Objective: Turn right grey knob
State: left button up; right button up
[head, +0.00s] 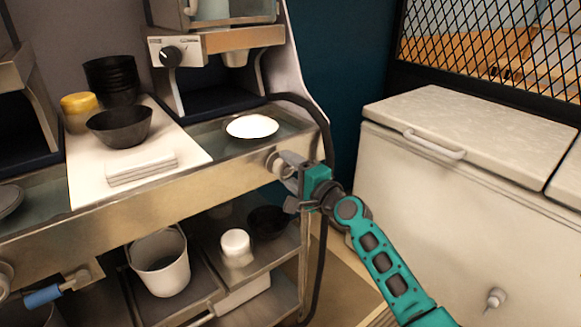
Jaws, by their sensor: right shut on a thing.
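The right grey knob (272,160) is on the right end of the metal counter's front panel and is partly hidden by my right gripper. My right gripper (284,168) reaches it from the right, on the end of the teal arm, and is shut on the knob. The exact turn of the knob cannot be told. Another round grey knob (4,272) shows at the far left edge of the same front panel.
A white plate (252,126) sits on the counter just above the knob. A black hose (328,150) runs down behind my gripper. Black bowls (120,127) and a yellow-lidded jar (78,112) stand left. A white bucket (160,265) is on the shelf below. A white chest freezer (440,215) stands right.

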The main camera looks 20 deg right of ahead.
jog(key=shift+m, duration=0.7)
jog(key=o, duration=1)
jog(key=v, duration=1.3)
jog(key=shift+p, duration=0.45)
